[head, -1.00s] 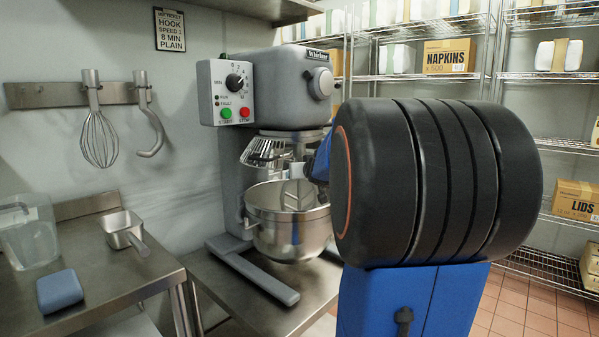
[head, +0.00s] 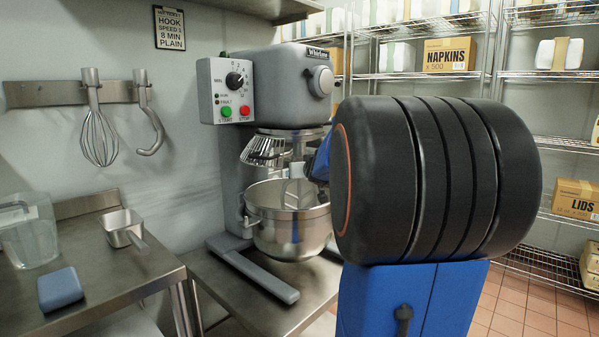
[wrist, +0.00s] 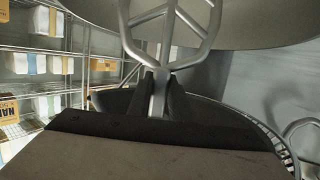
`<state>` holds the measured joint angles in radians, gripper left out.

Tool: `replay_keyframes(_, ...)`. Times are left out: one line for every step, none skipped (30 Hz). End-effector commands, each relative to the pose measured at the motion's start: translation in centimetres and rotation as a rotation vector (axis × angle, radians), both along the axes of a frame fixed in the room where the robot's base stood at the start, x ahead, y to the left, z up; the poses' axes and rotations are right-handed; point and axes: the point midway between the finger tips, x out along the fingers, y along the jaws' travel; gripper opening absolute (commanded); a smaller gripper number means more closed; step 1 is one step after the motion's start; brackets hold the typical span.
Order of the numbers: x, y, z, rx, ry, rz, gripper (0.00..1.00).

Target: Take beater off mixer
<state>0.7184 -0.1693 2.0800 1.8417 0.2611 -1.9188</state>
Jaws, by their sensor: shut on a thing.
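The grey stand mixer (head: 285,95) stands on a metal table with its steel bowl (head: 290,236) under the head. The metal beater (head: 297,188) hangs below the mixer head, its lower part inside the bowl. In the wrist view, the beater's shank (wrist: 160,88) runs between the two dark fingers of my gripper (wrist: 160,84), which are shut on it just below where its frame branches in the picture. Its top joint with the mixer is hidden. In the head view, my own arm hides the fingers.
A wire guard (head: 264,148) sits under the mixer head, near the beater. A whisk (head: 99,135) and a dough hook (head: 150,125) hang on a wall rail (head: 60,93).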

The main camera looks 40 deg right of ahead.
Motion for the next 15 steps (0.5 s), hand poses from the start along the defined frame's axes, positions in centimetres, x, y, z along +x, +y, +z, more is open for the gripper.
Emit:
replay_keyframes(0.0, 0.0, 0.08, 0.0, -0.001, 0.0, 0.0)
replay_keyframes(0.0, 0.0, 0.08, 0.0, -0.001, 0.0, 0.0)
replay_keyframes(0.0, 0.0, 0.07, 0.0, -0.001, 0.0, 0.0)
replay_keyframes(0.0, 0.0, 0.07, 0.0, -0.001, 0.0, 0.0)
replay_keyframes(0.0, 0.0, 0.06, 0.0, -0.001, 0.0, 0.0)
replay_keyframes(0.0, 0.0, 0.04, 0.0, -0.001, 0.0, 0.0)
replay_keyframes(0.0, 0.0, 0.01, -0.001, 0.0, 0.0, 0.0)
replay_keyframes(0.0, 0.0, -0.03, -0.001, 0.0, 0.0, 0.0)
replay_keyframes(0.01, 0.01, -0.09, -0.001, 0.0, 0.0, 0.0)
replay_keyframes(0.01, 0.0, -0.16, -0.001, 0.0, 0.0, 0.0)
replay_keyframes(0.01, 0.0, -0.23, 0.0, 0.0, 0.0, 0.0)
replay_keyframes(0.01, 0.01, -0.33, 0.001, 0.0, 0.0, 0.0)
replay_keyframes(0.01, 0.0, -0.43, 0.001, 0.0, 0.0, 0.0)
replay_keyframes(0.01, 0.01, -0.52, 0.0, 0.0, 0.0, 0.0)
replay_keyframes(0.02, 0.01, -0.63, 0.0, 0.0, 0.001, 0.0)
